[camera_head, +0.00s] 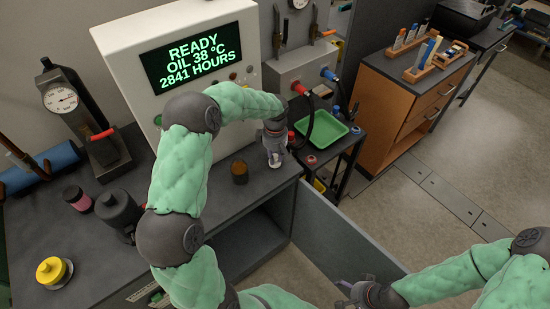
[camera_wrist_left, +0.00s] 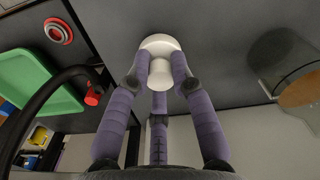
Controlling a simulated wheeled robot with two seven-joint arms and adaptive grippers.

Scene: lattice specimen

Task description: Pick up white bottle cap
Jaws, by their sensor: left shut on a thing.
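The white bottle cap (camera_wrist_left: 160,43) is round with a narrower stem, and it shows in the left wrist view between the purple fingers. My left gripper (camera_wrist_left: 160,68) is shut on it, with a finger on either side and a third finger below. In the head view my left gripper (camera_head: 274,160) points down at the right end of the dark bench top, and the cap is mostly hidden there. I cannot tell whether the cap touches the bench. My right gripper (camera_head: 350,290) is low at the bottom of the head view, far from the cap; its fingers are too small to read.
A brown jar (camera_head: 239,172) stands left of my left gripper. A green tray (camera_head: 322,129) lies on a side cart to the right, with a red ring (camera_head: 311,161) near it. A black cable (camera_head: 307,120) hangs close by. A white machine (camera_head: 180,60) stands behind.

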